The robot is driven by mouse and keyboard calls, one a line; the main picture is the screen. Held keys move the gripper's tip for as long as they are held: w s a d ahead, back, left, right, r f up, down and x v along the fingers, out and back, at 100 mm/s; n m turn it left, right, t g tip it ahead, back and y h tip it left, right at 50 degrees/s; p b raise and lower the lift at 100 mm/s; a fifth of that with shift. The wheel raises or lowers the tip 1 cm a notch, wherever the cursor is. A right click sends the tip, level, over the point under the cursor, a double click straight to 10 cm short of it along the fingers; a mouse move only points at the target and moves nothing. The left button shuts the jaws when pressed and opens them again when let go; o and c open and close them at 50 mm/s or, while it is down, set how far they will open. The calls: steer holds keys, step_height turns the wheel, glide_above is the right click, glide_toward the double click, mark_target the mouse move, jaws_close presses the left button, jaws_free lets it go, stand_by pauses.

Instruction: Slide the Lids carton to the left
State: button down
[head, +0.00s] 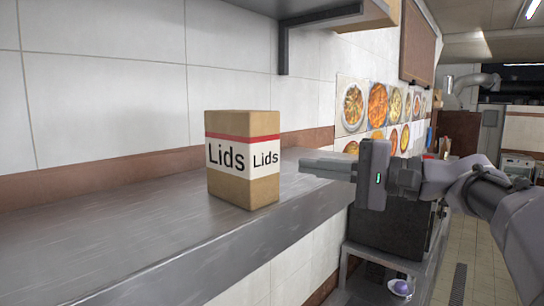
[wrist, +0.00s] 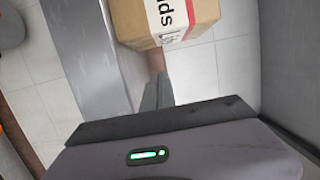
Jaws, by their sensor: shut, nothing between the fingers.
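The Lids carton (head: 242,183) is a brown box with a white label band and a red stripe. It stands upright on the metal counter, near its right end. The fingers are shut and hold nothing. In the wrist view the gripper's fingers (wrist: 156,92) point toward the carton.
The metal counter (head: 120,245) is clear to the left of the carton, along the tiled wall. A shelf with a bracket (head: 283,45) hangs above. Food pictures (head: 377,104) are on the wall behind my gripper. A black appliance (head: 385,228) stands lower right.

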mark_target(273, 168)
steer(key=p+x, duration=0.1)
steer(key=x, duration=0.5)
steer(key=shift+w+d+p, duration=0.3)
steer(key=shift+w+p, duration=0.05)
steer(key=shift+p, duration=0.05)
steer(key=s+a, duration=0.3)
steer(key=shift+s+p, duration=0.25)
steer(key=shift+p, duration=0.05)
steer(key=shift+w+d+f, duration=0.15)
steer(key=shift+w, duration=0.2)
steer(key=shift+s, duration=0.1)
